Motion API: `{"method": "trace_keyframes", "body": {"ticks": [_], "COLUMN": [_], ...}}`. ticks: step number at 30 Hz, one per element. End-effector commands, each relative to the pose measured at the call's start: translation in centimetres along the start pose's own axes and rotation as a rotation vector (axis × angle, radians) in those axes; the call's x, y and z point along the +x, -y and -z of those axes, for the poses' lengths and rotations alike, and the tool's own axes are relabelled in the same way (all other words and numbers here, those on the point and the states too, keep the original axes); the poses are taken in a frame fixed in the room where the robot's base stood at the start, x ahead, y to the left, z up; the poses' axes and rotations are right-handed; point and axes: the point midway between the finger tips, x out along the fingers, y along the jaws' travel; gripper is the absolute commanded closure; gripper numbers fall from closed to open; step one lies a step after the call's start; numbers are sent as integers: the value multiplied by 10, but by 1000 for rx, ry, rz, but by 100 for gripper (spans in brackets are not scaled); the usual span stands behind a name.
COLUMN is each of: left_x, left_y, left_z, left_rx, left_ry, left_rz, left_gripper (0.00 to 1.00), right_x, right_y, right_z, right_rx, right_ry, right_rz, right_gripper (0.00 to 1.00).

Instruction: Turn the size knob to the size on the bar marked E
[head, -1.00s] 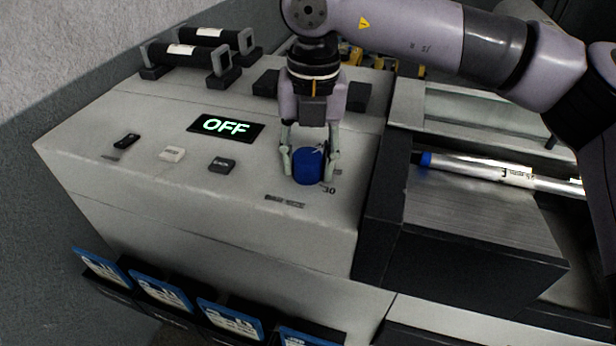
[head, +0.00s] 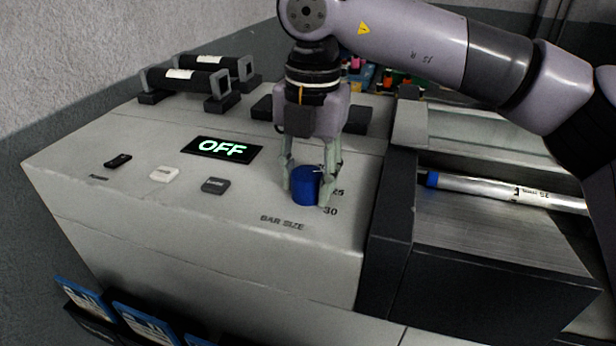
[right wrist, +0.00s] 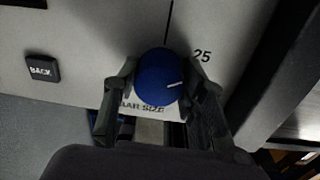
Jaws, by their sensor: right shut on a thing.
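The blue size knob (head: 305,186) stands on the sloped panel above the words BAR SIZE. My right gripper (head: 306,192) is shut on the knob, one finger on each side. The knob also shows in the right wrist view (right wrist: 158,72), its white pointer line toward the right, slightly below the direction of the printed 25 (right wrist: 202,55). The 30 (head: 330,211) shows in the head view; in the wrist view it is not visible. The silver bar (head: 470,185) with a blue end lies at right; its label reads E beside small print that looks like 25 mm. My left gripper is out of view.
A display (head: 222,148) reads OFF. A dark block (head: 395,230) borders the panel at right.

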Motion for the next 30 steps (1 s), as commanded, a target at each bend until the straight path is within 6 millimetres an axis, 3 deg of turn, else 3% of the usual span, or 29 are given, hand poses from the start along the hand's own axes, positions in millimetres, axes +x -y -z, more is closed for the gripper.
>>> {"method": "trace_keyframes", "body": {"ticks": [5,6,15,25,30], "left_x": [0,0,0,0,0], "left_y": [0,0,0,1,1], "left_z": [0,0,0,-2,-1], "left_rx": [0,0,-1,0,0], "left_ry": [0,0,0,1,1], "left_rz": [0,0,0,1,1], "left_gripper": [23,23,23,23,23], "right_x": [-1,-1,0,-3,-26], "right_y": [0,0,0,0,-1], "right_z": [0,0,0,0,0], "right_rx": [0,0,-1,-1,0], "right_ry": [1,1,1,1,2], "right_rz": [-1,-1,-1,-1,-4], "right_gripper": [89,60,41,41,41]}}
